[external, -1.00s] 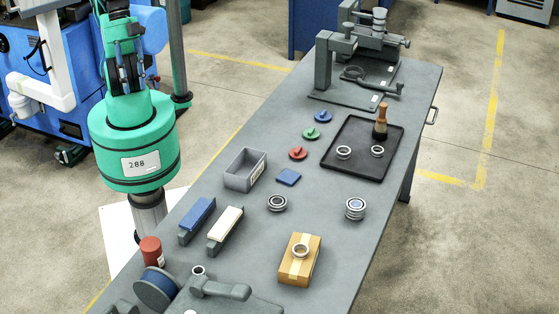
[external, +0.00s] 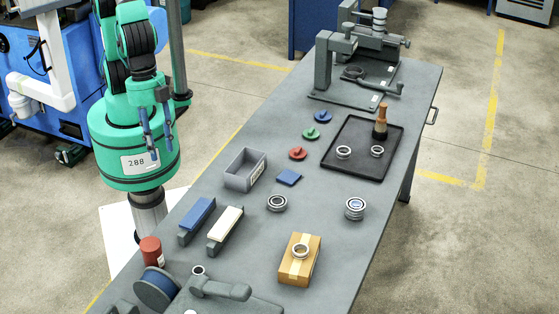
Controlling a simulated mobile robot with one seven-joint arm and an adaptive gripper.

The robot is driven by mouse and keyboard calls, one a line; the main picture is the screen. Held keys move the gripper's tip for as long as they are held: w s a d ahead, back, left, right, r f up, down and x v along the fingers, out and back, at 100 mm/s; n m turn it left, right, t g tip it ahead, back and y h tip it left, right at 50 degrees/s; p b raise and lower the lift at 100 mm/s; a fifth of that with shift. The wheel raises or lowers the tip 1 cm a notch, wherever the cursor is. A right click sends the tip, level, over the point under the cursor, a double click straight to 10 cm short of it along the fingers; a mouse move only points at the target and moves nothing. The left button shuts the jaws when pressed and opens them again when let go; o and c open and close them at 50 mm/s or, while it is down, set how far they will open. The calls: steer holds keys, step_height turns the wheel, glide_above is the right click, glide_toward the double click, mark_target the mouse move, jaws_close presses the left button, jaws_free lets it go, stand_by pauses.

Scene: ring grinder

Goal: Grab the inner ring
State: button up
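Several metal rings are in view, and I cannot tell which is the inner ring. One ring (external: 277,203) lies on the bench. A stack of rings (external: 355,208) with a blue centre stands to its right. Another ring (external: 300,251) lies on a cardboard box (external: 290,272). Two more, a left tray ring (external: 344,152) and a right tray ring (external: 377,151), sit in the black tray (external: 340,170). My gripper (external: 161,151) points down left of the bench, away from all rings. Its two blue fingers are apart with nothing between them.
A grey bin (external: 242,180), a blue block (external: 198,215) and a white block (external: 226,225) stand along the bench's left side. Red, green and blue knobbed discs lie near the tray. A grinder fixture (external: 350,60) fills the far end. The bench's right strip is clear.

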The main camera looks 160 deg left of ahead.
steer(key=w+a+f+g, duration=0.1)
steer(key=w+a+f, duration=0.1)
steer(key=w+f, duration=0.7)
steer(key=g, duration=0.1)
glide_above(198, 271)
step_height(198, 271, down, 11)
steer(key=shift+s+a+f+p, duration=0.1)
steer(key=shift+f+p, duration=0.05)
steer(key=shift+p, duration=0.2)
steer(key=shift+f+b, duration=0.65)
steer(key=shift+f, duration=3.65)
steer(key=shift+f, duration=0.1)
steer(key=shift+f+b, duration=0.6)
steer(key=shift+f, duration=1.9)
jaws_close()
